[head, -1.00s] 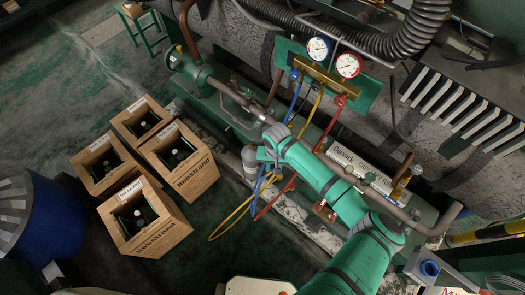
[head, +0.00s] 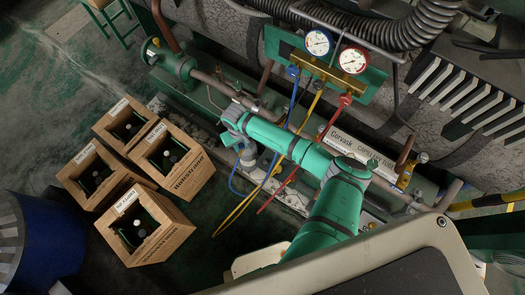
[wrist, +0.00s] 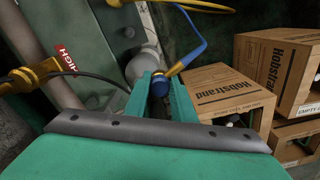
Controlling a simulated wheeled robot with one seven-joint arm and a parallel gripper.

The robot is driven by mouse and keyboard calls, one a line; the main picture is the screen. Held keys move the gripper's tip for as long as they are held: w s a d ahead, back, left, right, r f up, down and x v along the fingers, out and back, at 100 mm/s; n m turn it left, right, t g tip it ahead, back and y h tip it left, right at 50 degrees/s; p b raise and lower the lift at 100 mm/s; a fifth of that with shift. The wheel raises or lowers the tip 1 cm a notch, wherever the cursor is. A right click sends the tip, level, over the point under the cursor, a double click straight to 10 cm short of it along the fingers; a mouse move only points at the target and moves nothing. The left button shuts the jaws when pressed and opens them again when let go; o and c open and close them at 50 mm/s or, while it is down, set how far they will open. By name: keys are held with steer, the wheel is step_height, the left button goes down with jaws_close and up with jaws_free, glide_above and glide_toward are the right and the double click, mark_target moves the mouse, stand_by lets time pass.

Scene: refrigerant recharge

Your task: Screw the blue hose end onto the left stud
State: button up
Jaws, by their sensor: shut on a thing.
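My gripper (wrist: 161,92) is shut on the blue hose end (wrist: 161,82), which sits between its two green fingers in the wrist view. The blue hose (wrist: 189,54) runs up and away from it, and also shows in the head view (head: 293,100). In the head view my gripper (head: 246,155) is beside the lower pipework, partly covered by my arm. I cannot make out the left stud; the fingers and hose end may hide it. Whether the hose end touches a stud cannot be told.
Several wooden crates (head: 185,172) stand on the floor at left, close to the fingers' right in the wrist view (wrist: 232,95). A gauge manifold (head: 328,70) hangs above with yellow and red hoses. A brass fitting (wrist: 35,72) with a HIGH tag is at left in the wrist view.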

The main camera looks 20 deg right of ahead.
steer(key=shift+s+d+f+n, duration=0.55)
steer(key=shift+d+f+n, duration=0.25)
steer(key=shift+d+f, duration=0.9)
steer(key=shift+s+d+f+n, duration=0.5)
steer(key=shift+d+f+n, duration=0.3)
steer(key=shift+d+f, duration=0.85)
steer(key=shift+s+d+f+n, duration=0.55)
steer(key=shift+d+f+n, duration=0.25)
steer(key=shift+d+f, duration=0.85)
steer(key=shift+s+d+f, duration=0.1)
steer(key=shift+s+f, duration=0.05)
steer(key=shift+f, duration=0.65)
steer(key=shift+a+f, duration=0.25)
steer(key=shift+f, duration=1.15)
steer(key=shift+d, duration=0.1)
steer(key=shift+f, duration=0.15)
